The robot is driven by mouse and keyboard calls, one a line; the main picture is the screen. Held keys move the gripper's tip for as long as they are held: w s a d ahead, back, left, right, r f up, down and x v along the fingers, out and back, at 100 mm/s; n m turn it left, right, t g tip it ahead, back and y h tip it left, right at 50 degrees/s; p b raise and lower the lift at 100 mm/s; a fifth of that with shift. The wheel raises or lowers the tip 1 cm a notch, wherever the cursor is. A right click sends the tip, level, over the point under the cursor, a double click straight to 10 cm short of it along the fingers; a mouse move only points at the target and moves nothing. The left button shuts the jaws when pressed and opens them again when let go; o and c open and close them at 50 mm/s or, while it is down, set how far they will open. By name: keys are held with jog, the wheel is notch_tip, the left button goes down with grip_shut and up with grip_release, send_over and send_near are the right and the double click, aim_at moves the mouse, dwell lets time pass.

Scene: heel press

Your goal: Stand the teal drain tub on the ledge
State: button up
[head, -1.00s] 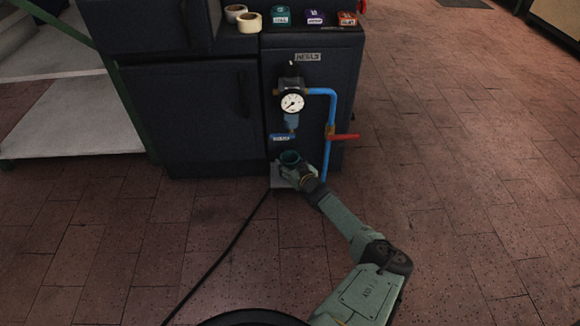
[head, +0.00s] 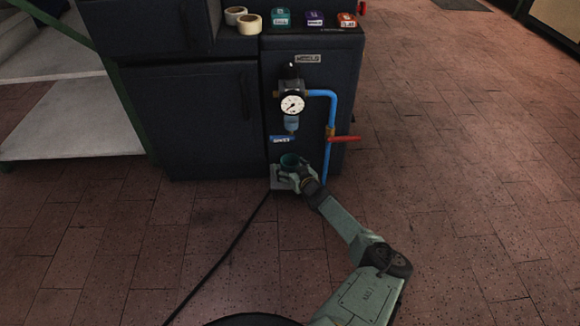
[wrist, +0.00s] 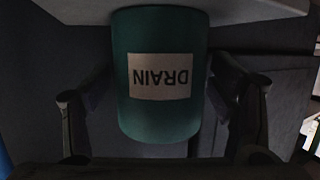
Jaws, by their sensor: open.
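The teal drain tub (head: 289,160) stands on a small grey ledge (head: 277,184) low on the front of the dark cabinet. In the wrist view the tub (wrist: 160,115) appears upside down with its "DRAIN" label, its base against the pale ledge (wrist: 225,8). My gripper (head: 293,174) is at the tub. In the wrist view my gripper (wrist: 163,125) has one finger on each side of the tub, with visible gaps, so it is open around it. The ledge top under the tub is hidden.
Tape rolls (head: 248,24) and small coloured boxes (head: 314,18) sit on the cabinet top. A black cable (head: 222,255) crosses the floor; floor at right is clear.

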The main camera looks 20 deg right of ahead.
jog(key=shift+r, duration=0.1)
jog(key=shift+r+p, duration=0.2)
jog(key=shift+p, duration=0.15)
jog(key=p+v, duration=0.9)
jog(key=v, duration=0.2)
jog(key=shift+s, duration=0.45)
